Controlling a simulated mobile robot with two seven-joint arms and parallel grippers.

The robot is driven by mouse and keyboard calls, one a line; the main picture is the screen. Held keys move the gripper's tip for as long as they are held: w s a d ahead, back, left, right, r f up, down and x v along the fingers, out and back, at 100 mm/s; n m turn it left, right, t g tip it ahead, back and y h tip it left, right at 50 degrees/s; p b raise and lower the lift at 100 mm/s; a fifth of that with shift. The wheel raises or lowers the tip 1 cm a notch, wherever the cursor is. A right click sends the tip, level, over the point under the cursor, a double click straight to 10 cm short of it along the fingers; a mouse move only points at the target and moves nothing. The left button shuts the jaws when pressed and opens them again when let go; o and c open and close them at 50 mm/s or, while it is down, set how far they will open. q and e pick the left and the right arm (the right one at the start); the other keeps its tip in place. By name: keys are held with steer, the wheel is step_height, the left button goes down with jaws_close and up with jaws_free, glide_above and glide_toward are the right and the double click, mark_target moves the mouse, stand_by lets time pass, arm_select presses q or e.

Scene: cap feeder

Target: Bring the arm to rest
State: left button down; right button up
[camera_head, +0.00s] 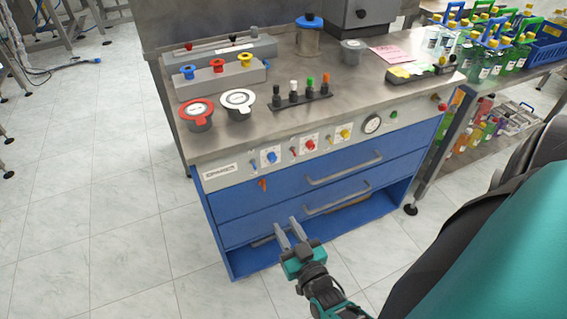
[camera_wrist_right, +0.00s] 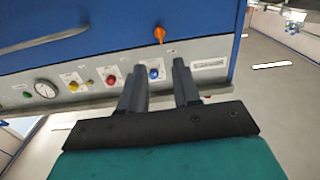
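My right gripper (camera_head: 289,229) is open and empty, with two parallel grey fingers apart. It is in front of the lower part of the blue cabinet (camera_head: 225,207), below the worktop and near the lower drawer. In the right wrist view the open gripper (camera_wrist_right: 160,80) shows nothing between its fingers except the cabinet's front panel behind. I cannot tell from these views whether the fingers touch the cabinet. My left gripper is outside both views.
The steel worktop (camera_head: 340,95) holds a red-lidded can (camera_head: 197,112), a white-lidded can (camera_head: 239,103) and a rack of coloured knobs (camera_head: 302,95). The drawers have protruding handles (camera_head: 344,167). A side table carries bottles (camera_head: 482,62).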

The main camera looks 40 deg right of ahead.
stand_by(0.5)
steer(key=s+a+r+n+g+y+p, duration=0.1)
steer(key=s+a+r+n+g+y, duration=0.1)
steer(key=a+g+y, duration=0.1)
steer(key=s+a+r+n+g+y+p, duration=0.1)
steer(key=s+a+r+n+g+y, duration=0.1)
steer(key=a, duration=0.4)
steer(key=shift+s+a+r+n+g+y+p, duration=0.15)
steer(key=shift+s+r+n+g+y+p, duration=0.35)
steer(key=shift+g, duration=0.3)
steer(key=shift+f, duration=0.1)
